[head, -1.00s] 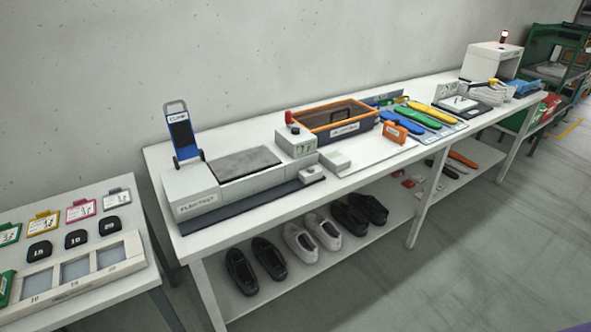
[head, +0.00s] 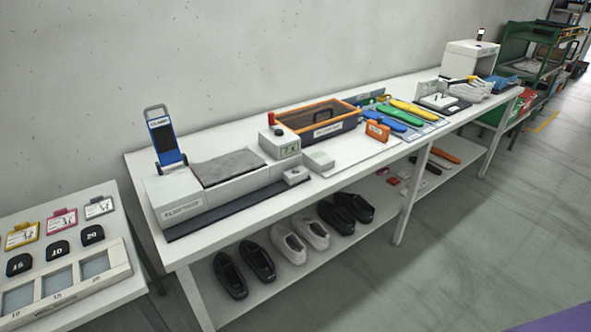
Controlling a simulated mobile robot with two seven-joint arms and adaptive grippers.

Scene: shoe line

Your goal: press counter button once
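A small white box with a greenish display (head: 280,143) stands on the long white table, just right of a grey-topped machine. I cannot tell which of these is the counter button. Neither of my grippers is in view.
The long table (head: 360,167) holds the grey-topped machine (head: 230,168), a blue upright holder (head: 166,140), an orange-rimmed bin (head: 318,118) and coloured insoles (head: 415,109). Shoes (head: 243,271) lie on the shelf below. A second table (head: 112,295) stands at left. The floor at right is clear.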

